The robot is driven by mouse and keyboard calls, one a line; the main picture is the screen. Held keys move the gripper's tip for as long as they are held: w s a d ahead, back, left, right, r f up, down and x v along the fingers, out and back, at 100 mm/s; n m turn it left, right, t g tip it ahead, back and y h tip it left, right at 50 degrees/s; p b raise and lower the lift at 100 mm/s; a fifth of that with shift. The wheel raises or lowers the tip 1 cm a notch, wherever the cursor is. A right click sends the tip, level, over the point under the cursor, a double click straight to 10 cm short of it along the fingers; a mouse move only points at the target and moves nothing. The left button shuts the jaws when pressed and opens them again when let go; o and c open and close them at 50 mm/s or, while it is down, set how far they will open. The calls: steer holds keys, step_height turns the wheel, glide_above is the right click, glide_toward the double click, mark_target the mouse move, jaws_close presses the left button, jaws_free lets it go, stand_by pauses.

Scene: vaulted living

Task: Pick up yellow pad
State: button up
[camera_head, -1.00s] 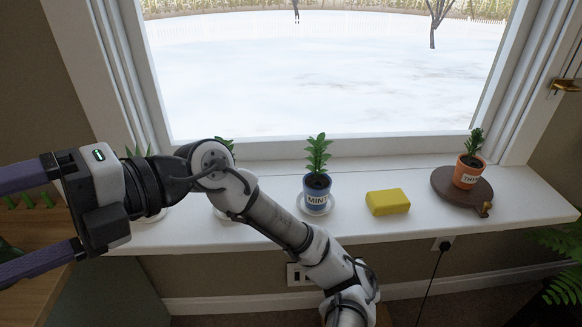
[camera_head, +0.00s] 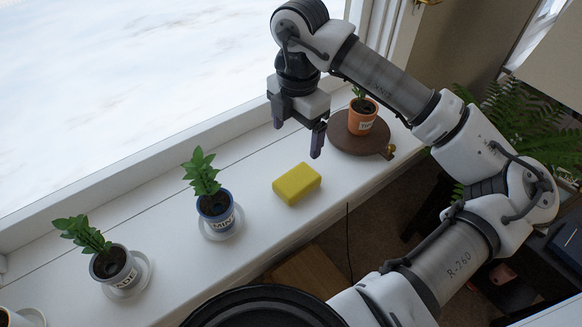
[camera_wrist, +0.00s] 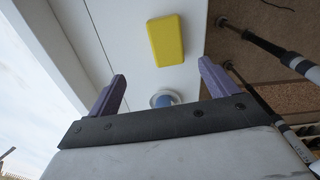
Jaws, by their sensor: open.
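The yellow pad (camera_head: 297,184) is a small block lying flat on the white windowsill (camera_head: 262,220), between the blue mint pot and the round brown board. It also shows in the wrist view (camera_wrist: 166,41), ahead of the fingers and apart from them. My gripper (camera_head: 298,140) is open and empty, pointing down above the sill, over the side toward the brown board. Its two purple fingers (camera_wrist: 163,86) are spread wide in the wrist view. Nothing hides the pad in either view.
A blue mint pot (camera_head: 215,205) on a saucer and a grey potted herb (camera_head: 112,266) stand left of the pad. An orange pot (camera_head: 362,117) stands on the round brown board (camera_head: 345,136), close to my gripper. The sill around the pad is clear.

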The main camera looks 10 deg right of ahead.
steer(key=p, duration=0.1)
glide_above(299, 177)
steer(key=f, duration=0.8)
steer(key=shift+w+f, duration=0.15)
steer(key=shift+w, duration=0.15)
steer(key=f, duration=0.1)
steer(key=f+p, duration=0.1)
steer(key=f, duration=0.1)
steer(key=f+p, duration=0.1)
steer(key=shift+s+f, duration=0.25)
steer(key=shift+s, duration=0.15)
steer(key=shift+f, duration=0.45)
steer(key=c, duration=1)
steer(key=shift+r, duration=0.15)
steer(key=shift+c, duration=0.2)
step_height(299, 177, up, 20)
steer(key=b, duration=0.3)
